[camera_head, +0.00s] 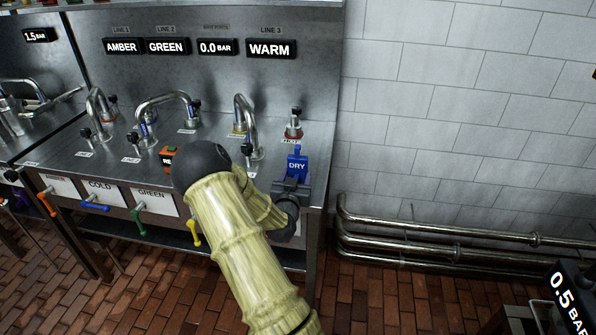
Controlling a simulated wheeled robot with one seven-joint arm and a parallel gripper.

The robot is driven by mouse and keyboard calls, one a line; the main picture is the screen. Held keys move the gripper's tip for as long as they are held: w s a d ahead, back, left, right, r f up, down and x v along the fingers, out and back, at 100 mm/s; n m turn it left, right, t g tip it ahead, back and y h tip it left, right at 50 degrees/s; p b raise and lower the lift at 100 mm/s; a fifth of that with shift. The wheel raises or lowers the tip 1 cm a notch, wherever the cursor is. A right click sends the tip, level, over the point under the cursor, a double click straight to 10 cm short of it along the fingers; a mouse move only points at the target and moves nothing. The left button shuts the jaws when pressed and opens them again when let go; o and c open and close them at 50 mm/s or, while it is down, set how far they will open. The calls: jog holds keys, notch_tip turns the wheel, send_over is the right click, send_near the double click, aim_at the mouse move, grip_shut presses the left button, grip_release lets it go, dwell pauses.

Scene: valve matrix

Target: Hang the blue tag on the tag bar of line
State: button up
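The blue tag (297,164) reads DRY and stands upright, with a small blue tip at its top. My gripper (292,182) is dark grey and sits at the tag's lower end. It appears shut on the tag, whose lower part is hidden between the fingers. The tag shows in front of the right end of the steel counter (317,139), below a red-based valve (294,124). I cannot make out a tag bar for certain. My arm covers part of the counter front.
Chrome taps (245,119) stand on the counter under displays reading AMBER, GREEN, 0.0 BAR and WARM (271,48). Coloured levers (138,222) stick out from its front. Steel pipes (440,247) run along the right wall. A 0.5 BAR display (567,300) is at lower right. Brick floor (395,303) lies open between.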

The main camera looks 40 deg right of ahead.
aim_at(296, 176)
jog(key=shift+c, duration=0.3)
notch_tip(296, 176, up, 10)
jog(key=shift+r, duration=0.1)
dwell(0.3)
dwell(0.5)
